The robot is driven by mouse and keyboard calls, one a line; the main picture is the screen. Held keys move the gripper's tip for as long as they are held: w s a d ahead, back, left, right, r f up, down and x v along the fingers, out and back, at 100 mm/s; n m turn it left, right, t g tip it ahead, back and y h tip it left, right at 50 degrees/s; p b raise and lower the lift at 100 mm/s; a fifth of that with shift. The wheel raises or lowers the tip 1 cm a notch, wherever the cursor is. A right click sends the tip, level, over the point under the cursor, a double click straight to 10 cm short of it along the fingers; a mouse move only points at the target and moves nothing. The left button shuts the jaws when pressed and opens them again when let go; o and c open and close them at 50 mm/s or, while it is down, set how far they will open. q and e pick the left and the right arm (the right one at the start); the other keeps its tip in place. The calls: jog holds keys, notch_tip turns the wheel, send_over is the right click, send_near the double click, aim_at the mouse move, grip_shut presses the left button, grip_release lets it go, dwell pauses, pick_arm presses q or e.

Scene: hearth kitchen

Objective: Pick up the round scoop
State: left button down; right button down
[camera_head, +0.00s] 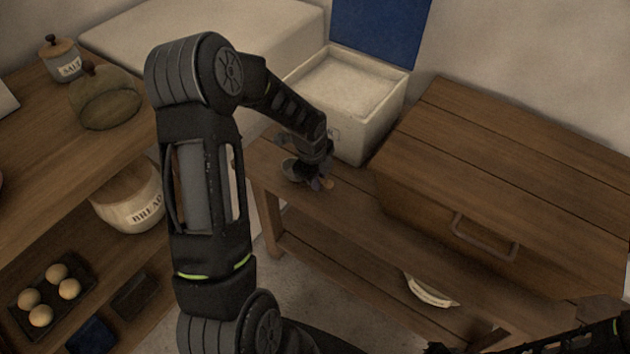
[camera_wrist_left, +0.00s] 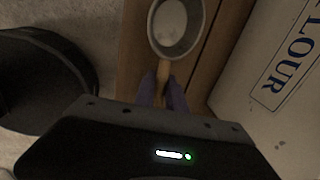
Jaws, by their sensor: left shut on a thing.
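The round scoop has a grey round bowl and a wooden handle. In the head view its bowl (camera_head: 291,168) shows at the left of my left gripper (camera_head: 318,181), over the near end of the wooden bench. In the left wrist view the bowl (camera_wrist_left: 176,28) lies beyond the fingertips. My left gripper, also in the left wrist view (camera_wrist_left: 163,92), is shut on the scoop's wooden handle, with a purplish finger on each side. Whether the scoop touches the bench is hard to tell. Dark parts of my right arm show at the lower right of the head view; its fingers are unclear.
A white flour bin (camera_head: 378,125) with its blue lid (camera_head: 381,28) raised stands close behind the left gripper. A wooden chest (camera_head: 510,170) with a handle is to the right. Shelves with a bread crock (camera_head: 128,205) are at left. The bench front is mostly clear.

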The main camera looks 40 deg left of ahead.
pick_arm(q)
notch_tip(320, 180, up, 8)
jog(key=shift+r, duration=0.2)
jog(key=shift+s, duration=0.1)
dwell(0.8)
